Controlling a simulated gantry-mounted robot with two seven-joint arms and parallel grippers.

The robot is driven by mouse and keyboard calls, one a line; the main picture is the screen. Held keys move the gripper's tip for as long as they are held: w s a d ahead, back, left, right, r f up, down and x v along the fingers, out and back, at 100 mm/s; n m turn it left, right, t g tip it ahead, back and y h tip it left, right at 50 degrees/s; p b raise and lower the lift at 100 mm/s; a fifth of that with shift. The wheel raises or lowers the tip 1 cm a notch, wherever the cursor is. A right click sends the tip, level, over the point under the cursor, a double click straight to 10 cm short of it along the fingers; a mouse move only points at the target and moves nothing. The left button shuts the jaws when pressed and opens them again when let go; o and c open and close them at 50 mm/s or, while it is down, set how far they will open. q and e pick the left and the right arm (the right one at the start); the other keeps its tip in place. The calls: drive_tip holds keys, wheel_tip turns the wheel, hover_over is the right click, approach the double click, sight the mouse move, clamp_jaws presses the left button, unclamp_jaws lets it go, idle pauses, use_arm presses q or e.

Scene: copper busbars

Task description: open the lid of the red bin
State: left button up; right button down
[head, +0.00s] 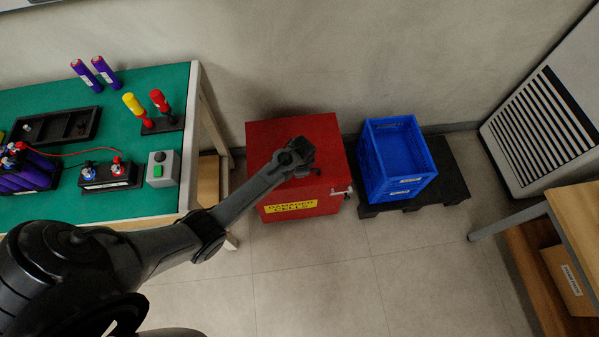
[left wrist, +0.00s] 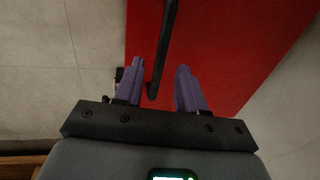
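The red bin (head: 265,140) stands on the floor right of the green-topped bench, its lid down. A yellow "damaged cells" label (head: 291,206) is on its front, and a pale latch-like part (head: 341,191) is at its front right edge. My left gripper (head: 308,173) is over the front right part of the lid, and my arm hides part of the top. In the left wrist view, my left gripper's purple fingers (left wrist: 160,66) are apart, with a black bar handle (left wrist: 168,45) between them; I see gaps on both sides. My right gripper is not in view.
A blue crate (head: 375,160) stands on a black pallet (head: 452,170) just right of the bin. The green-topped bench (head: 150,95) with cells and tools is at left. A wooden shelf unit (head: 575,200) is at right. The floor in front is clear.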

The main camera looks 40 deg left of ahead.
use_arm(q)
drive_tip(key=shift+w+a+f+b, duration=0.15)
drive_tip(key=shift+f+b, duration=0.1)
drive_tip(key=shift+f, duration=0.45)
drive_tip(key=shift+w+a+f+b, duration=0.1)
drive_tip(key=shift+f+b, duration=0.15)
drive_tip(key=shift+f, duration=0.45)
drive_tip(key=shift+s, duration=0.1)
clamp_jaws()
